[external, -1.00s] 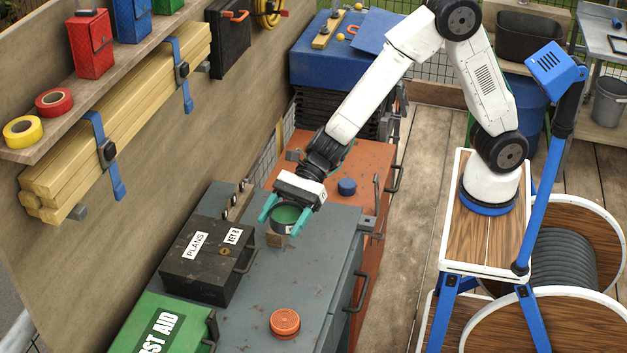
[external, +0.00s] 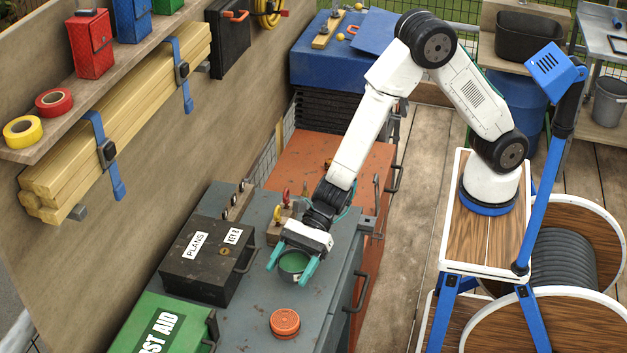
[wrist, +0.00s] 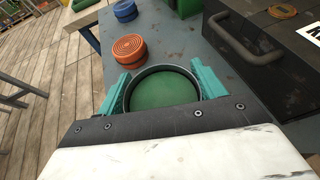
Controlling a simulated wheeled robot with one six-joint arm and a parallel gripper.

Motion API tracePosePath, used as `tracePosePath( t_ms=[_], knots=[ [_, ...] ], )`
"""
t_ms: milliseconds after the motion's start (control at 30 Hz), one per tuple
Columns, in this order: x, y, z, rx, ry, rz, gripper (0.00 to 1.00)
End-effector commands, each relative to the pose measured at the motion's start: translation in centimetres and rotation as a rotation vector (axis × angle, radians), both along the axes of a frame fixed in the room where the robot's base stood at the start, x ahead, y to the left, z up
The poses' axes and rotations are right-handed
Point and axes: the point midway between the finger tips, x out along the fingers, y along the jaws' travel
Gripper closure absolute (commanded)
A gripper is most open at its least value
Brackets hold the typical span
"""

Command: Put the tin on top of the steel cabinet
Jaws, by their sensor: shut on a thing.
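My gripper (external: 293,270) is shut on a round dark-rimmed tin with a green inside (external: 292,262), one finger on either side of it. The same tin (wrist: 165,90) shows in the wrist view between the teal fingers of my gripper (wrist: 162,92). It is over the grey steel cabinet (external: 245,320), whose top runs below it. I cannot tell whether the tin touches the top. The tin looks about level.
An orange round tin (external: 285,322) sits on the grey top, with a blue one (wrist: 125,10) beyond it in the wrist view. A black box (external: 207,262) and green first-aid box (external: 165,325) stand left. A wooden block with small tools (external: 283,222) is behind. An orange cabinet (external: 330,155) adjoins.

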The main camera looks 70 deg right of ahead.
Motion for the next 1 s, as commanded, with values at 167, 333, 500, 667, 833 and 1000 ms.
tracePosePath(
  t_ms=[167,333,500,667,833,1000],
  knots=[
    [0.0,0.0,-2.3,0.000,0.001,0.000,0.65],
    [0.0,0.0,-3.2,0.002,-0.003,0.001,0.65],
    [0.0,0.0,-3.2,0.002,-0.001,0.000,0.65],
    [0.0,0.0,-3.6,0.001,-0.001,0.001,0.18],
    [0.0,0.0,-3.5,0.001,-0.001,0.000,0.10],
    [0.0,0.0,-3.4,0.001,-0.001,0.000,0.10]
  ],
)
